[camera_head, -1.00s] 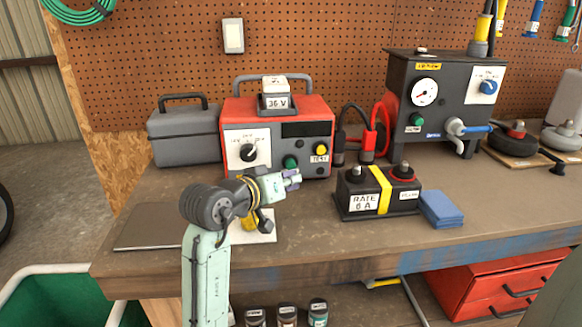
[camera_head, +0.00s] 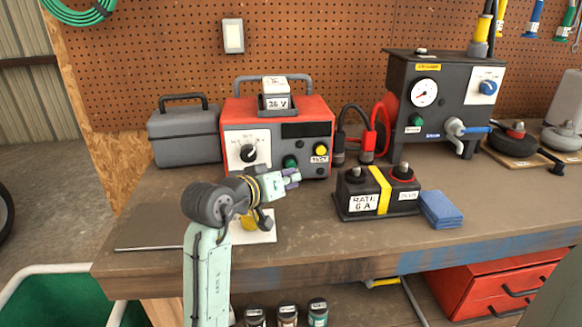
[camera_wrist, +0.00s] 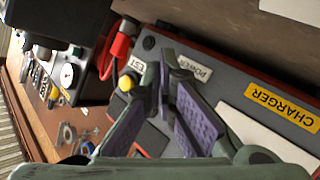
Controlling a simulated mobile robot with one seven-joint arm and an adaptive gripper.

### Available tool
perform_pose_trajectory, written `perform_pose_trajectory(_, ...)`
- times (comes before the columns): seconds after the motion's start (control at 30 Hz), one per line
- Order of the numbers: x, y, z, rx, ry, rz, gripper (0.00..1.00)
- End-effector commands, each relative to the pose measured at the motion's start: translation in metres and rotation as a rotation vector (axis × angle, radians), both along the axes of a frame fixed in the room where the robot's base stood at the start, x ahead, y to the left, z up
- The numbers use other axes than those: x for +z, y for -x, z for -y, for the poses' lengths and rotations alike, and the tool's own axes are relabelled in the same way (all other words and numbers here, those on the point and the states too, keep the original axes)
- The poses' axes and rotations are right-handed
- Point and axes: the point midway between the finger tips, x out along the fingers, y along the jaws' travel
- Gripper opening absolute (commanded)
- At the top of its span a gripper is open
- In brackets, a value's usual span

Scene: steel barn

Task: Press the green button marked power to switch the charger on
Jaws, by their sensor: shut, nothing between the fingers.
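The red and grey charger (camera_head: 232,108) stands on the bench against the pegboard. Its green button (camera_head: 290,162) is low on the front, left of and below the yellow TEST button (camera_head: 320,150). My gripper (camera_head: 292,175) is shut and empty, its tips just in front of and below the green button in the head view. In the wrist view the gripper (camera_wrist: 166,75) covers the spot beside the POWER label (camera_wrist: 197,72), so the green button is hidden there. The yellow button (camera_wrist: 126,83) shows beside the fingers. I cannot tell whether the tips touch the charger.
A black battery block (camera_head: 352,205) with a yellow strap and a blue cloth (camera_head: 441,209) lie to the right. Red and black clamps (camera_head: 367,143) stand beside the charger. A grey toolbox (camera_head: 185,135) is on its left. A black machine (camera_head: 437,85) with another green button stands further right.

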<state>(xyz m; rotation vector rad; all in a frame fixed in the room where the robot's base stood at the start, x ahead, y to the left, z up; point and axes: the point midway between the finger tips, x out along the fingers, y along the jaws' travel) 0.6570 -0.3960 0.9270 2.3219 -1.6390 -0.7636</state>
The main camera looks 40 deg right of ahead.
Motion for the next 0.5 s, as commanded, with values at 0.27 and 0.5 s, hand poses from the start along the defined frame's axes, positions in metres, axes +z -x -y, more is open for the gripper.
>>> perform_pose_trajectory(0.27,0.0003,-0.0014,0.001,0.0,0.0,0.0,0.0)
perform_pose_trajectory(0.5,0.0006,-0.0039,0.0025,0.0,0.0,0.001,0.0)
